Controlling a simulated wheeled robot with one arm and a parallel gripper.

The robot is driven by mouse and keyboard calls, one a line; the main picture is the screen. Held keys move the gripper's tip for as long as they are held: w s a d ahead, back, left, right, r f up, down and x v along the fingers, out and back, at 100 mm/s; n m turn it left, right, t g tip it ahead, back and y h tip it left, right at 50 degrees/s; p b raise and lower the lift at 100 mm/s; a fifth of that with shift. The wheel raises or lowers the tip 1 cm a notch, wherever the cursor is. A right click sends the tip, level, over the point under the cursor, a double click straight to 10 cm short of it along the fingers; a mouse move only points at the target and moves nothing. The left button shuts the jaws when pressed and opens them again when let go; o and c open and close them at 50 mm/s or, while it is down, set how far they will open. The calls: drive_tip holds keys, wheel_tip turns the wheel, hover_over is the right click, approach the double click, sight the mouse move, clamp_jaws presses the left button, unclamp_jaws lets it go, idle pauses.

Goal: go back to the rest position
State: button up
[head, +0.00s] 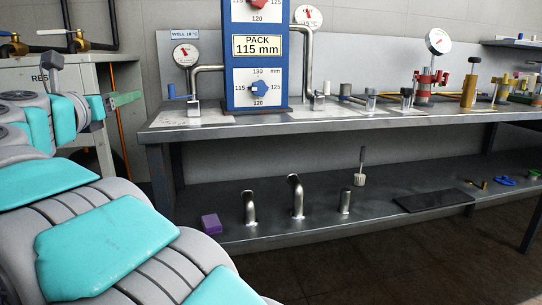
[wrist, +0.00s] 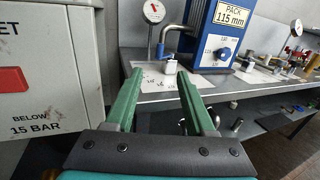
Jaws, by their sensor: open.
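My gripper (wrist: 158,90) has two green fingers, seen in the wrist view. They are spread apart with nothing between them. In the head view the gripper (head: 126,99) is at the left, in front of the white cabinet and left of the workbench (head: 330,122). My grey and turquoise arm fills the left side of the head view.
A blue panel marked PACK 115 mm (head: 257,60) stands on the bench, with a gauge (head: 186,55) at its left. A white cabinet (head: 95,62) is at the left. The lower shelf (head: 290,230) holds a purple block (head: 211,223), metal pipes and a dark mat (head: 434,200).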

drive_tip(key=w+d+r+n+t+y+p, duration=0.1)
drive_tip(key=w+d+r+n+t+y, duration=0.2)
drive_tip(key=r+n+y, duration=0.55)
drive_tip(key=s+d+f+n+g+h+p, duration=0.1)
drive_tip(key=s+d+f+n+g, duration=0.45)
drive_tip(key=d+f+n, duration=0.5)
drive_tip(key=s+d+f+n+g+p, duration=0.1)
drive_tip(key=s+d+f+n+g, duration=0.5)
drive_tip(key=f, duration=0.8)
drive_tip(key=s+d+f+n+g+h+p, duration=0.1)
drive_tip(key=s+d+f+n+g, duration=0.4)
drive_tip(key=d+f+n, duration=0.55)
drive_tip(key=s+d+f+g+h, duration=0.1)
drive_tip(key=s+d+f+g, duration=0.1)
drive_tip(key=s+d, duration=0.3)
drive_tip(key=s+d+f+n+g+h+p, duration=0.1)
drive_tip(key=s+d+f, duration=0.4)
drive_tip(key=s, duration=0.5)
drive_tip(key=s+d+f+g+h, duration=0.2)
drive_tip(key=s+d, duration=0.3)
drive_tip(key=s, duration=0.3)
drive_tip(key=shift+s+d+f+g, duration=0.2)
drive_tip(key=shift+d+f+g, duration=0.1)
drive_tip(key=shift+f+g, duration=0.55)
drive_tip(key=shift+h, duration=0.25)
